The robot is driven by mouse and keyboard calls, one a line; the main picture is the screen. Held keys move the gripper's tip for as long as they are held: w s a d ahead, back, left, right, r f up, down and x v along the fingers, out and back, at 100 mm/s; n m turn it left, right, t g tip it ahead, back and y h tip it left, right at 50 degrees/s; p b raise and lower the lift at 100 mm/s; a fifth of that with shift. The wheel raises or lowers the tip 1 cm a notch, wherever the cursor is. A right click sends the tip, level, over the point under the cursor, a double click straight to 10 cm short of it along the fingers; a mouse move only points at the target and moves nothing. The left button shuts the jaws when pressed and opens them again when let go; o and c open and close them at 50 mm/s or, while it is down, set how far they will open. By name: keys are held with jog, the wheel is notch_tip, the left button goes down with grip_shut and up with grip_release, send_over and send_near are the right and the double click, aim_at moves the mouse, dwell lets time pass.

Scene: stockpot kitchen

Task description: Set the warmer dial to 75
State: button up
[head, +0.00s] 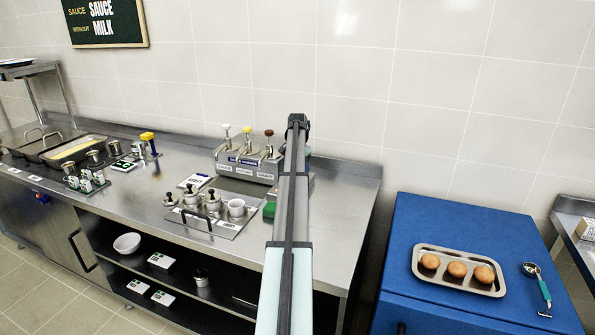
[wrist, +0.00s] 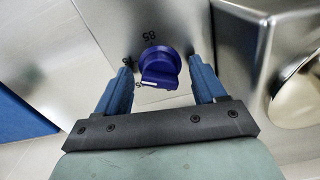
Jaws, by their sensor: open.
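The dial (wrist: 160,66), a dark blue round knob with a raised grip bar, sits on a steel panel in the wrist view. A white mark shows at the lower left end of its bar. An upside-down 85 is printed above it; another number at its left is too small to read. My gripper (wrist: 160,70) is open, with one blue finger on each side of the dial and visible gaps to both. In the head view my arm crosses the middle and my gripper is hidden. A small blue knob (head: 42,198) shows on the counter's left front; I cannot tell whether it is the same dial.
In the wrist view, a steel edge and rounded pan (wrist: 296,85) stand close at the right, and a blue surface (wrist: 22,108) is at the left. In the head view, a sauce dispenser (head: 246,160) stands on the counter and a bun tray (head: 440,279) on the blue cabinet.

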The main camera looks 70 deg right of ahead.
notch_tip(320, 180, up, 14)
dwell(0.7)
jog(key=shift+f, duration=0.1)
dwell(0.4)
